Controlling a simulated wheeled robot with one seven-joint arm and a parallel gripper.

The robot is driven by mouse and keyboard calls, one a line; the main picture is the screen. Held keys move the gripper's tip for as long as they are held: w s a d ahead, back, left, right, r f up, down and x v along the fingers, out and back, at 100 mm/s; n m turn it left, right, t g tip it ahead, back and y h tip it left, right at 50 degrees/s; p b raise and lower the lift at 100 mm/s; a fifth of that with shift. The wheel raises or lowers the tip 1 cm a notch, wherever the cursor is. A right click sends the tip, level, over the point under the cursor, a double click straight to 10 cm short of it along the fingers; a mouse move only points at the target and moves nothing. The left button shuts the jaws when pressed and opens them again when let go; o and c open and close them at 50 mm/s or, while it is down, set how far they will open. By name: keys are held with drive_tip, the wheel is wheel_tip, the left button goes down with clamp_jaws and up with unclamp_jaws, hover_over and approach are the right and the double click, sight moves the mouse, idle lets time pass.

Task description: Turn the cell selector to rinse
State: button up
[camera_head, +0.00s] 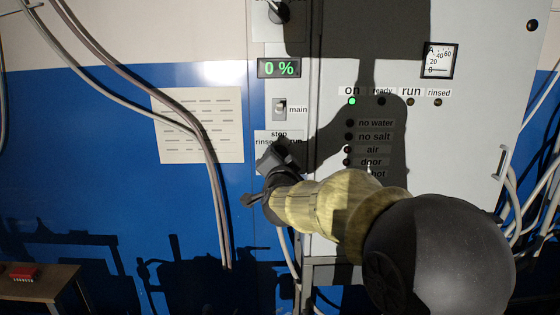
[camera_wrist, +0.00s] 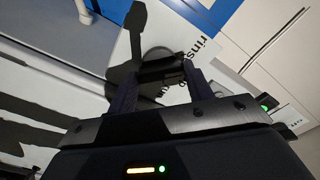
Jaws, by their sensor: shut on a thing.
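The cell selector's white plate (camera_head: 263,134) is on the narrow panel in the head view, lettered stop at the top, rinse at left and run at right. My gripper (camera_head: 279,158) is at this plate and hides the selector knob there. In the wrist view the dark knob (camera_wrist: 160,72) stands out from a round grey base, between the two fingers of my gripper (camera_wrist: 163,70). The gripper is shut on the knob. The plate with the rinse lettering (camera_wrist: 198,45) shows beside it. I cannot tell which mark the knob points to.
Above the selector are the main toggle switch (camera_head: 280,107) and a green 0 % display (camera_head: 279,68). On the grey cabinet the green "on" lamp (camera_head: 352,101) is lit; the ready, run and rinsed lamps look dark. Hanging cables (camera_head: 205,145) run down at left.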

drive_tip(key=shift+f+n, duration=0.1)
drive_tip(key=shift+n, duration=0.5)
drive_tip(key=o, duration=1)
drive_tip(key=s+b, duration=0.4)
drive_tip(key=s, duration=1.3)
drive_tip(key=shift+s, duration=0.2)
